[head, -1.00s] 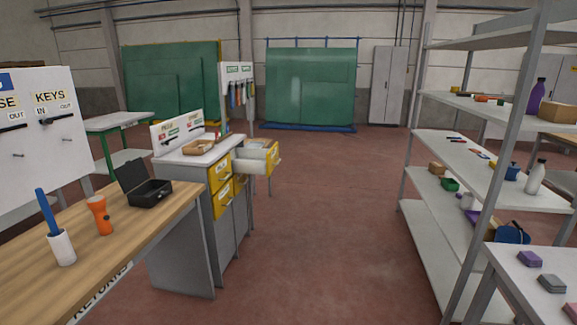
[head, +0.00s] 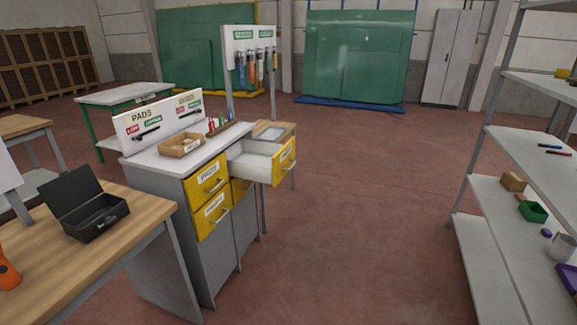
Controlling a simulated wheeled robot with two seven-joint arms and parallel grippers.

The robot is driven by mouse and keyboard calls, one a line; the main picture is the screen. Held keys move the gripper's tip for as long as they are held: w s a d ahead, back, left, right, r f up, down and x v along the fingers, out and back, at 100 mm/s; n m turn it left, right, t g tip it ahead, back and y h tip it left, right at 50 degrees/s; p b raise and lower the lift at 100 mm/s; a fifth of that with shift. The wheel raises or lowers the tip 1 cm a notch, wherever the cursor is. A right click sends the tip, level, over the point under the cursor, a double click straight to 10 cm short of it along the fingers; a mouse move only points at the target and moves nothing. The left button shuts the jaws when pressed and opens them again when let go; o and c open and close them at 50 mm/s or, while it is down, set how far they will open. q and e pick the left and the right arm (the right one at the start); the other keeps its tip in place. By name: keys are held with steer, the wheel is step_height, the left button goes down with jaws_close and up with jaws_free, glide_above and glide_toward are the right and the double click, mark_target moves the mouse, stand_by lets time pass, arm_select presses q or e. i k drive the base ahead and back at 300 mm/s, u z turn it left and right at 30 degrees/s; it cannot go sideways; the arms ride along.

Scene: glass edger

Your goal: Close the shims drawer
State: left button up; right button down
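A grey cabinet (head: 172,243) with yellow drawer fronts stands left of centre in the head view. One upper drawer (head: 286,161), on the far side, is pulled well out, showing its pale inside and a handle on its yellow front. Its label is too small to read, so I cannot tell if it is the shims drawer. The near upper drawer (head: 198,186) and the drawer below it (head: 208,222) look shut. Neither of my grippers is in view.
A wooden workbench (head: 120,243) with an open black box (head: 95,222) stands at the near left. A cardboard tray (head: 181,150) sits on the cabinet top. Grey shelving (head: 484,211) stands at the right. The red floor between cabinet and shelving is clear.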

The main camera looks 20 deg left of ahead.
mark_target(268, 163)
steer(key=u, duration=0.6)
steer(key=i, duration=1.35)
steer(key=u, duration=0.95)
